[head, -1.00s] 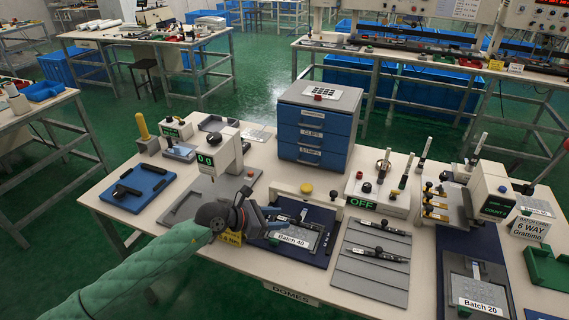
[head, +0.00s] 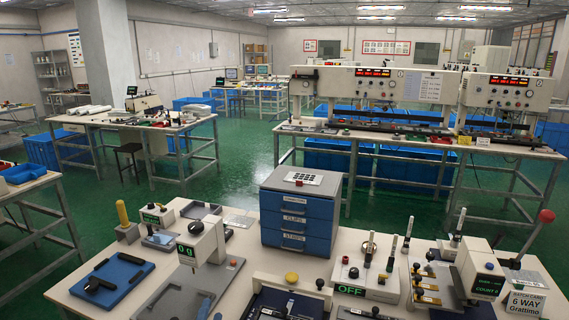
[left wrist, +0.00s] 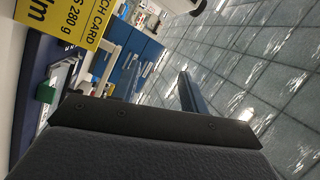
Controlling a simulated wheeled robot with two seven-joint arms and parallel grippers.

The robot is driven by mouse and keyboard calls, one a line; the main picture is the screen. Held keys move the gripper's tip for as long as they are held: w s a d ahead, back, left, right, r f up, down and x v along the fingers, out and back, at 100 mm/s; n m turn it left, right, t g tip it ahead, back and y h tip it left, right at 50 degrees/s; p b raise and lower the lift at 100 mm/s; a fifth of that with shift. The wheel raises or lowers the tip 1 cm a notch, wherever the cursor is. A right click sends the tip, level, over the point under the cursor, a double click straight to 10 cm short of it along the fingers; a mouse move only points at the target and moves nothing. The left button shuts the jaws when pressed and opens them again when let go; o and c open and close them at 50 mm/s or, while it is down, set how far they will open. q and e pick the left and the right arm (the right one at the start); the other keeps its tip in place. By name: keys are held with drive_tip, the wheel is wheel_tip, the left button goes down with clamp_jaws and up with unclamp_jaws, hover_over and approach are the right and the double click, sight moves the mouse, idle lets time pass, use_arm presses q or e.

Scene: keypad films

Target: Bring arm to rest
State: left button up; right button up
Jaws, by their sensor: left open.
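The head view shows neither of my arms nor a gripper. My right gripper is out of view.
The workbench in front bears a blue tray (head: 113,282), a scale with a green display (head: 201,242), a blue drawer unit (head: 298,222) and an OFF box (head: 365,283). In the left wrist view, a yellow batch card (left wrist: 65,22) is close. Open green floor (head: 235,165) lies behind the bench.

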use_arm(q)
drive_tip(key=s+a+f+n+g+y, duration=0.3)
drive_tip(key=s+a+f+n+g, duration=0.2)
drive_tip(key=s+f+n+g, duration=0.6)
drive_tip(key=s+d+f+n+g+h, duration=0.15)
drive_tip(key=s+f, duration=0.25)
drive_tip(key=s, duration=0.4)
drive_tip(key=s+f+m+g+h, duration=0.1)
drive_tip(key=s+f+g, duration=0.25)
drive_tip(key=s, duration=0.55)
drive_tip(key=d+f, duration=0.2)
drive_tip(key=f, duration=0.6)
drive_tip(key=s+d+f+g+h, duration=0.1)
drive_tip(key=d+f, duration=0.2)
drive_tip(key=f, duration=0.5)
drive_tip(key=shift+s+d+g, duration=0.15)
drive_tip(key=shift+d+g, duration=0.15)
drive_tip(key=shift+d, duration=0.05)
drive_tip(key=shift+n, duration=0.25)
drive_tip(key=shift+f, duration=0.1)
